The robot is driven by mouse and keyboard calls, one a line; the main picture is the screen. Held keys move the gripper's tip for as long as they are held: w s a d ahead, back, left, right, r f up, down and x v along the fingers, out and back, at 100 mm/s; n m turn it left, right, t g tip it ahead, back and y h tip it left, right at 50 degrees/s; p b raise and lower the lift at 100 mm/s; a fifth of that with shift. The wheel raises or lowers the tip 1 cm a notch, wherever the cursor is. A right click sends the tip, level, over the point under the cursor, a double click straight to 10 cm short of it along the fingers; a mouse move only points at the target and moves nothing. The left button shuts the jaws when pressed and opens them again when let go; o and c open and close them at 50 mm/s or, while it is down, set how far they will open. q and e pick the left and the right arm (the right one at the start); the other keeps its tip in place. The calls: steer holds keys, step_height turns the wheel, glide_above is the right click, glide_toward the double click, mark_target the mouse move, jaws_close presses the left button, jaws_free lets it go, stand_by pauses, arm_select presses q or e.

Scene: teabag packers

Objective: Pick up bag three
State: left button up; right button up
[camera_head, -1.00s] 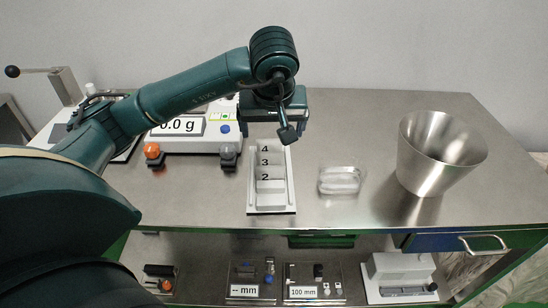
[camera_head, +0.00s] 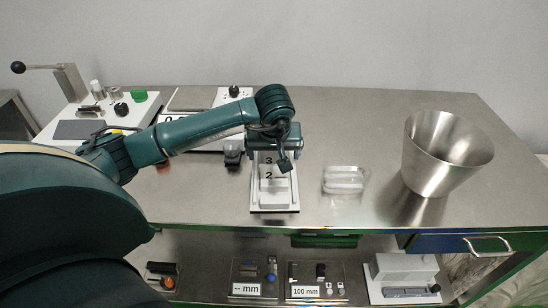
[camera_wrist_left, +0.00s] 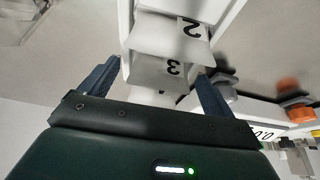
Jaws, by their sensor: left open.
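Bag three, a white packet marked 3 (camera_head: 268,161), stands in a white holder (camera_head: 274,209) on the steel table. In the left wrist view bag three (camera_wrist_left: 165,69) lies between the two finger directions. Bag two (camera_wrist_left: 180,38) is beside it, and the bag behind three is mostly hidden by my gripper. My left gripper (camera_head: 277,152) is open, low over the back of the holder. In the left wrist view its fingers (camera_wrist_left: 158,80) spread on either side of the row. I cannot tell whether they touch bag or holder. My right gripper is not in view.
A clear tray with white packets (camera_head: 345,180) lies right of the holder, and a steel bucket (camera_head: 441,155) stands farther right. A scale (camera_head: 215,100) and a lever machine (camera_head: 75,105) stand behind and left. Table between holder and tray is clear.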

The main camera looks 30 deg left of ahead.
arm_select(q)
steer(key=c, duration=1.1)
steer(key=shift+o, duration=0.2)
steer(key=shift+r, duration=0.1)
